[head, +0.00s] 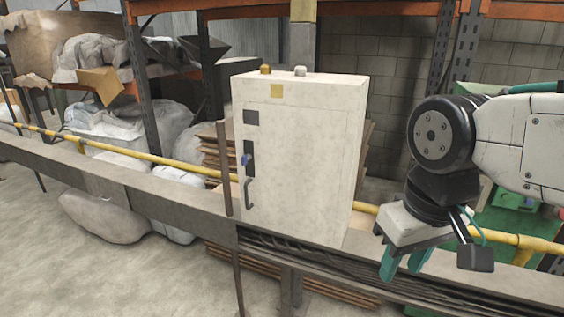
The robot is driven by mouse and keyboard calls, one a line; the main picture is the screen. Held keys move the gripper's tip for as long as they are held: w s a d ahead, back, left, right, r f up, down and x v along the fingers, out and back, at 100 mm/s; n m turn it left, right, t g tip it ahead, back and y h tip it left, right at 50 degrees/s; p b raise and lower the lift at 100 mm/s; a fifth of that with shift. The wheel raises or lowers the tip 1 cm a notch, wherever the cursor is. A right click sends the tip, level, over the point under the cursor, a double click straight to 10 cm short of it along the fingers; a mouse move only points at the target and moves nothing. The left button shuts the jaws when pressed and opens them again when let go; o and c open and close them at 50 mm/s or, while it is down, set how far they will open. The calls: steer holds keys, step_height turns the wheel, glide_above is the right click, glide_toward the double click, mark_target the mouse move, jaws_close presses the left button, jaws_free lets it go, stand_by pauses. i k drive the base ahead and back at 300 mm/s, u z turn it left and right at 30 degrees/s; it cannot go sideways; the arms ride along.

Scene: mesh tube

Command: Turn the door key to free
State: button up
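A pale cabinet (303,150) stands upright on a grey beam, its door face towards me. A small blue piece, which looks like the door key (246,159), sits at the left edge of the door. Its exact angle is too small to tell. A dark curved handle (249,193) is just below it. My gripper (402,269) is to the right of the cabinet and lower than the key, pointing down. Its two teal fingers are apart with nothing seen between them. It is well away from the key.
A yellow pipe (130,152) runs behind the grey beam (110,187). Dark cables (320,256) lie along the beam below the cabinet. Shelving with wrapped bundles (130,118) stands behind at left. The floor (110,275) in front at left is clear.

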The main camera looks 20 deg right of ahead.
mark_target(244, 160)
steer(key=z, duration=0.4)
steer(key=i, duration=1)
steer(key=u, duration=0.35)
